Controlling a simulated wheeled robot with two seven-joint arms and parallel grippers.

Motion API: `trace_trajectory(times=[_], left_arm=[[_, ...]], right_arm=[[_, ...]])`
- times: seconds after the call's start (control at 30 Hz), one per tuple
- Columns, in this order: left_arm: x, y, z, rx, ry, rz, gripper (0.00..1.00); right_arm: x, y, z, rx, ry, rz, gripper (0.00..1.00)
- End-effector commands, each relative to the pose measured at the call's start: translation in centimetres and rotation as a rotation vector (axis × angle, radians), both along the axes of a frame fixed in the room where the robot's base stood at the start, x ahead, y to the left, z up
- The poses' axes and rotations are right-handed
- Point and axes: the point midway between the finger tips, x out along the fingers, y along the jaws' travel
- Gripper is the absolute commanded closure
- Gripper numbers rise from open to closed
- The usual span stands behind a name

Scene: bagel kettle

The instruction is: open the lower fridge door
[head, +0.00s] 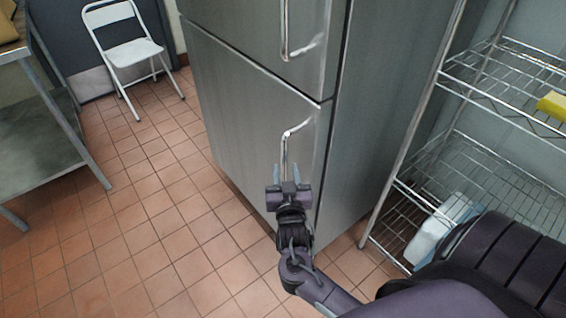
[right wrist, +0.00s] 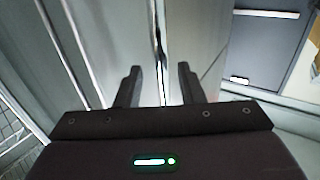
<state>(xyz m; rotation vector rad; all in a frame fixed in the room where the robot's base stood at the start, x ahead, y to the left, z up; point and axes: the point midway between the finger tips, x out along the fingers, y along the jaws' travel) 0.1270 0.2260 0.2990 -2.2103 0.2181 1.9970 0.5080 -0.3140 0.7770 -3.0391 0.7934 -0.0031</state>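The steel fridge's lower door (head: 238,120) is shut, flush with the body below the upper door (head: 255,30). Its bar handle (head: 285,150) runs down near the door's right edge; its lower part is hidden behind my right gripper. My right gripper (head: 288,172) is at this handle with its fingers apart. In the right wrist view, my right gripper (right wrist: 160,70) shows both fingers spread, with the bright handle bar (right wrist: 157,40) running between them and a gap on each side. My left gripper is not in view.
A wire rack (head: 480,90) stands right of the fridge, close to my right arm. A white folding chair (head: 130,50) and a steel table (head: 35,150) are at the left. The tiled floor (head: 150,230) before the lower door is clear.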

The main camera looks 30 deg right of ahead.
Motion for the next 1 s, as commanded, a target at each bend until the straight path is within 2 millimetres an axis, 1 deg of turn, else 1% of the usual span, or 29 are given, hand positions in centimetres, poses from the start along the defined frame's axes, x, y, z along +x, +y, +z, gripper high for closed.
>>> trace_trajectory(times=[0.03, 0.1, 0.2, 0.33, 0.57, 0.83, 1.0], left_arm=[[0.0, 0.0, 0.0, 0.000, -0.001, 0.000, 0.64], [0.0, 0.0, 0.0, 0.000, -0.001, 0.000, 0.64], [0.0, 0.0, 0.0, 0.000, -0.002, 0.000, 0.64], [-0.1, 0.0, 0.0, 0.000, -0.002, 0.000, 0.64], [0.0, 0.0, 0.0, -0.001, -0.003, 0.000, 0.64], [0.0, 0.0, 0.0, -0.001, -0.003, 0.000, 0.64], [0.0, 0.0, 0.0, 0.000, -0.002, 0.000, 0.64]], right_arm=[[0.8, -0.4, 0.1, -0.001, -0.003, -0.001, 0.65], [1.6, -0.8, 0.1, -0.001, -0.002, 0.000, 0.65], [2.4, -1.3, 0.0, 0.000, 0.000, 0.000, 0.65], [2.9, -1.6, 0.0, 0.000, 0.001, 0.001, 0.65], [2.9, -1.6, 0.0, 0.001, 0.000, 0.001, 0.65], [2.9, -1.6, 0.0, 0.000, 0.001, 0.001, 1.00], [2.9, -1.6, 0.0, 0.000, 0.001, 0.001, 1.00]])
